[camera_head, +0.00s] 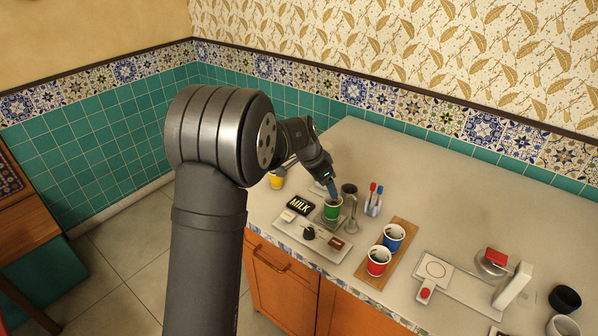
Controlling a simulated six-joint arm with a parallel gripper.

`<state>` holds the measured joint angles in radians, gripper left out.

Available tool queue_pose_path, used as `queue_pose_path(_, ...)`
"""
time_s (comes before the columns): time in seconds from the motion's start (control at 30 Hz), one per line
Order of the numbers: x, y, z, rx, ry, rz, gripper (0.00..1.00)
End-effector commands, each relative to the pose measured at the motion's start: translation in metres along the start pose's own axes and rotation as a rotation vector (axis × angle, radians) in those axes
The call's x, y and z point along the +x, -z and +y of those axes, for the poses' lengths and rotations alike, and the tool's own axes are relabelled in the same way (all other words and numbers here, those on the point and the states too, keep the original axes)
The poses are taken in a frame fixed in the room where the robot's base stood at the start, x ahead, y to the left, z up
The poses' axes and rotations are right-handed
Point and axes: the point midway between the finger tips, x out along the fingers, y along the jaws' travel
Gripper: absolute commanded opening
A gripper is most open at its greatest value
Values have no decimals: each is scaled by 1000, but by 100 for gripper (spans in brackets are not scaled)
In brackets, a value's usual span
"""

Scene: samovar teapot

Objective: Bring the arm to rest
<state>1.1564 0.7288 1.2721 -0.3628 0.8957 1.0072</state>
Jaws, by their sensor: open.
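My arm reaches over the counter from the left. My gripper (333,188) points down just above a green cup (331,212), close to its rim. The fingers are small and partly hidden by my own wrist; they are open. I cannot tell whether they touch the cup. The green cup stands at the back of a pale tray (318,253). A dark metal pitcher (349,193) stands close at the right of my gripper.
A black MILK sign (299,206) and a yellow cup (277,180) are left. A holder with red and blue sticks (373,208), blue (393,239) and red (378,262) cups on a wooden board (404,226), and a white device (432,272) are right. The back-right counter is clear.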

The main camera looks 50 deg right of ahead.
Motion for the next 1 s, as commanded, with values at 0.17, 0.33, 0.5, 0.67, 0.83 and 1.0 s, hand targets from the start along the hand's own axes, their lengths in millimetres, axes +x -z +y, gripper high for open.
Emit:
queue_pose_path(0.17,15,0,0,0,-2,-1,72)
queue_pose_path(0.33,46,0,1,0,-3,-1,72)
queue_pose_path(0.5,80,0,1,0,-3,-2,72)
queue_pose_path(0.67,111,0,1,0,-3,-2,72)
queue_pose_path(0.83,106,7,-1,2,3,4,72)
queue_pose_path(1.0,89,13,0,0,1,2,72)
